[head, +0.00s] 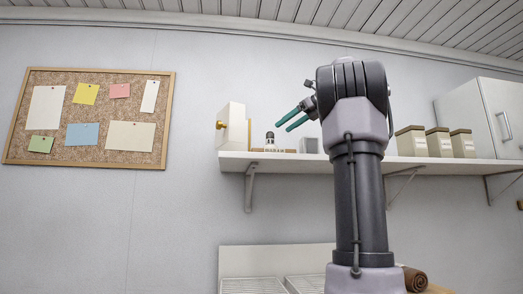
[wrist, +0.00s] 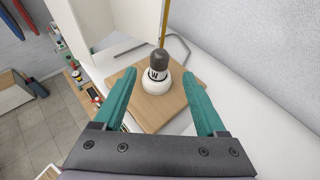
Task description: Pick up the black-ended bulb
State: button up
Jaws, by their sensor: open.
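The black-ended bulb (wrist: 156,76) stands upright on a wooden board (wrist: 180,102) on the shelf. It has a white lower body with a dark marking and a dark grey-black top end. In the head view the bulb (head: 270,141) shows small near the left end of the shelf.
The white wall shelf (head: 320,163) carries a white box-like piece with a brass knob (head: 220,125) left of the bulb. Several lidded canisters (head: 411,142) stand to the right, beyond my arm. A wall (wrist: 262,50) runs along the right in the wrist view.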

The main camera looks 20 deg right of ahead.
aim_at(270, 142)
jog(key=x, duration=0.5)
jog(key=shift+w+r, duration=0.25)
jog(key=shift+w, duration=0.15)
jog(key=shift+a+x, duration=0.25)
jog(key=shift+x, duration=2.5)
jog(key=shift+s+r, duration=0.1)
jog(key=shift+c, duration=0.3)
grip_shut()
